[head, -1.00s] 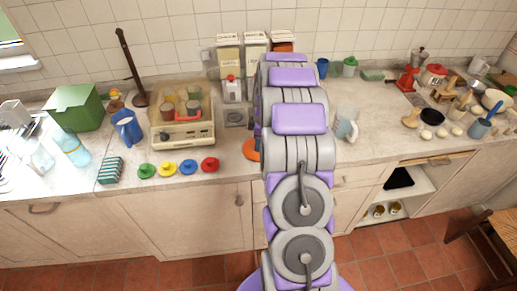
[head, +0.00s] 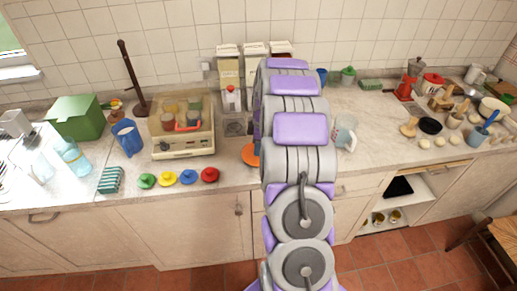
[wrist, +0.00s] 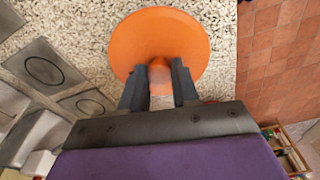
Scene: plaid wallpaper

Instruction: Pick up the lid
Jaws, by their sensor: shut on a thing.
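An orange round lid (wrist: 159,35) with a knob in its middle shows in the wrist view, over the speckled counter. My gripper (wrist: 160,75) is shut on the knob, one dark finger on each side of it. In the head view my arm hides most of the lid; only its left edge (head: 250,154) shows beside the arm, near the counter's front. I cannot tell whether the lid touches the counter.
Green, yellow, blue and red knobbed lids (head: 188,177) stand in a row along the counter's front edge. A beige machine with a clear cover (head: 184,144) stands behind them. A mug (head: 345,130) is right of my arm.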

